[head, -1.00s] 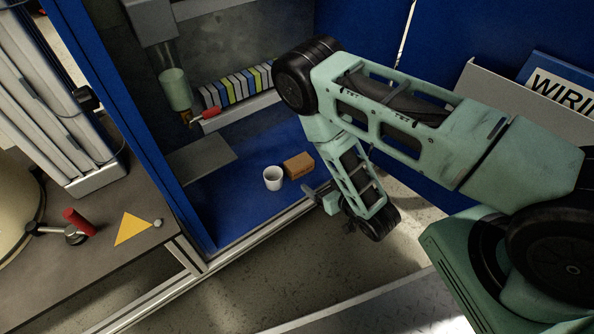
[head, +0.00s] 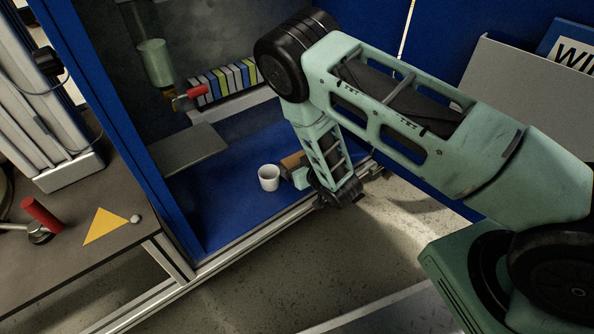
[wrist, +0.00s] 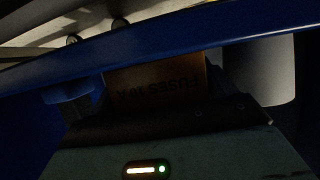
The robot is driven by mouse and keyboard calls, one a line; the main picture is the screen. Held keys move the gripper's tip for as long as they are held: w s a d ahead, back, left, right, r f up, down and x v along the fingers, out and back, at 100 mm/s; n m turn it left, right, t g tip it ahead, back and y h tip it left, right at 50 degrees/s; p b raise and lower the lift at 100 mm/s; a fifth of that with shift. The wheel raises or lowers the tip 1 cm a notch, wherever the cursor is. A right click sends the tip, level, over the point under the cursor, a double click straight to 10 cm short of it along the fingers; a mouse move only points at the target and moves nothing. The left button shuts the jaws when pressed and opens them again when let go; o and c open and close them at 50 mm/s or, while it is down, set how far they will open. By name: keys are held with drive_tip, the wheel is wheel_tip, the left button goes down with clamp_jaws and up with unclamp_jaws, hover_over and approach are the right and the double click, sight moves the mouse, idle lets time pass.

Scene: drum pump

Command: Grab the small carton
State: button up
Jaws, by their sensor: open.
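The small brown carton (head: 291,161) lies on the blue floor of the cabinet, partly hidden behind my gripper in the head view. In the wrist view the carton (wrist: 158,82) is close in front of my gripper, with dark upside-down lettering that reads like "FUSES 10 A". My gripper (head: 294,174) is open and low at the carton's near right side. One finger shows left of the carton in the wrist view; the other is not clear there. I cannot tell whether the fingers touch the carton.
A white cup (head: 268,178) stands just left of the carton, and close on the right in the wrist view (wrist: 262,72). A metal frame edge (head: 245,246) runs along the cabinet front. A grey plate (head: 188,150) and a row of coloured blocks (head: 225,82) are farther back.

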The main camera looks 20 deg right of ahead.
drive_tip(key=shift+w+a+f, duration=0.1)
drive_tip(key=shift+w+f, duration=0.05)
drive_tip(key=shift+w, duration=0.3)
drive_tip(key=c, duration=0.7)
